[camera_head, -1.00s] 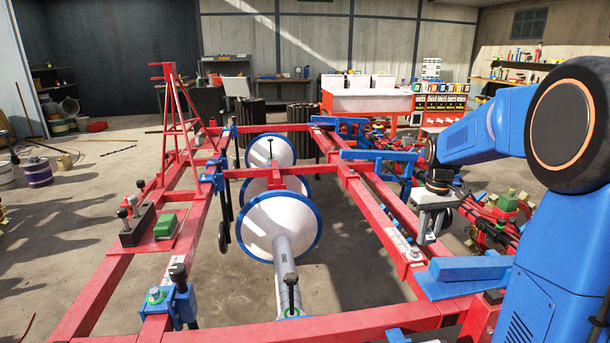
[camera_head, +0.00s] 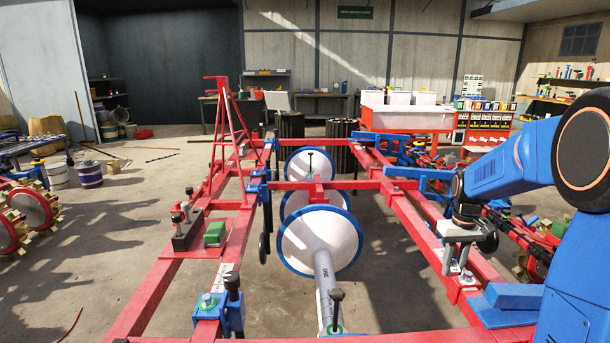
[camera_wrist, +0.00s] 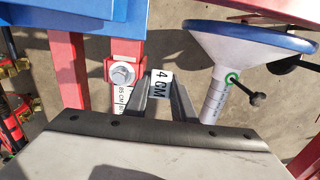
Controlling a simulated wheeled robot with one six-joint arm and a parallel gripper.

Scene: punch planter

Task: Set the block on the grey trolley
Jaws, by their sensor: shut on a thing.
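My gripper (camera_wrist: 160,90) is shut on a small block (camera_wrist: 161,84) with a white face marked "4 CM", held between the fingertips in the wrist view. In the head view my gripper (camera_head: 456,262) hangs at the right, over the red frame's right beam. The block is too small to make out clearly there. At the far left edge of the head view stands a grey-topped stand (camera_head: 32,145) with things on it. It is partly cut off, and I cannot tell whether it is the grey trolley.
The red planter frame (camera_head: 150,290) fills the middle, with white blue-rimmed discs (camera_head: 320,240) inside it. A green box (camera_head: 214,233) sits on its left beam. Toothed red wheels (camera_head: 30,215) lie at the left. Bare floor (camera_head: 110,235) shows between them and the frame.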

